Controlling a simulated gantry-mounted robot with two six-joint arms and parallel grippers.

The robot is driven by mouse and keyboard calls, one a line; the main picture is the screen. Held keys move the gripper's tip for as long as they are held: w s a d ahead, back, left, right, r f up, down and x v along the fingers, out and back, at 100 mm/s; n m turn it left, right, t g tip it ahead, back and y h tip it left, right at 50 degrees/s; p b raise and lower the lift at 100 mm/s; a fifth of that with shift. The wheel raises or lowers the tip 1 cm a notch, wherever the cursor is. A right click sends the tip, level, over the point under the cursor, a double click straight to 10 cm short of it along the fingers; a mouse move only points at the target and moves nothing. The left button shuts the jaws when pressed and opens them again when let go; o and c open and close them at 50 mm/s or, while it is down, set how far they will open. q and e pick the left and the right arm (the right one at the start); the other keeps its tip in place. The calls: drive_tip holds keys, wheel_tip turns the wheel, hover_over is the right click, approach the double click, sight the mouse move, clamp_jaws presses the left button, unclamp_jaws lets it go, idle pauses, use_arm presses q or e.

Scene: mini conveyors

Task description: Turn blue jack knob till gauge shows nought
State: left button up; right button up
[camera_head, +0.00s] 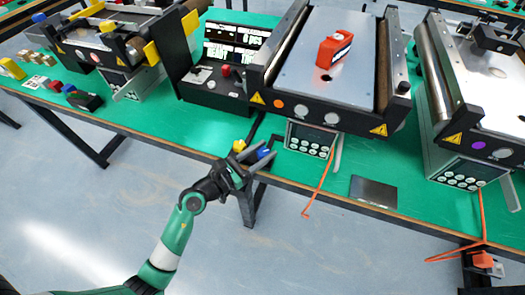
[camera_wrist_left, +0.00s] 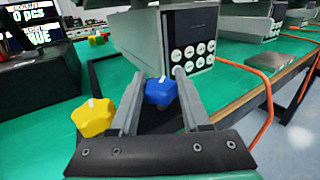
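The blue jack knob (camera_wrist_left: 160,94) shows in the left wrist view with a white mark on its top, pointing up and away. It also shows in the head view (camera_head: 264,152). My left gripper (camera_head: 256,164) is at the table's front edge. Its two fingers (camera_wrist_left: 155,84) stand apart, one each side of the blue knob; I cannot tell whether they touch it. A yellow knob (camera_wrist_left: 93,117) is just left of the left finger. No gauge can be made out clearly; a display (camera_head: 237,36) behind reads "0 pcs". My right gripper is not in view.
A conveyor (camera_head: 325,60) with a red block (camera_head: 335,48) on it stands behind the knobs. Its keypad box (camera_head: 310,139) is close by on the right. An orange cable (camera_head: 321,185) hangs over the front edge. A dark flat plate (camera_head: 374,192) lies further right.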

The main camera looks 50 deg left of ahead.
use_arm(q)
clamp_jaws()
drive_tip(key=shift+a+f+m+h+b, duration=0.15)
drive_tip(key=shift+f+m+h+b, duration=0.15)
drive_tip(key=shift+h+b, duration=0.3)
drive_tip(key=shift+r+m+h, duration=0.15)
drive_tip(key=shift+m+h, duration=0.35)
drive_tip(key=shift+h, duration=0.2)
drive_tip(key=o, duration=0.5)
unclamp_jaws()
drive_tip(key=shift+r, duration=0.1)
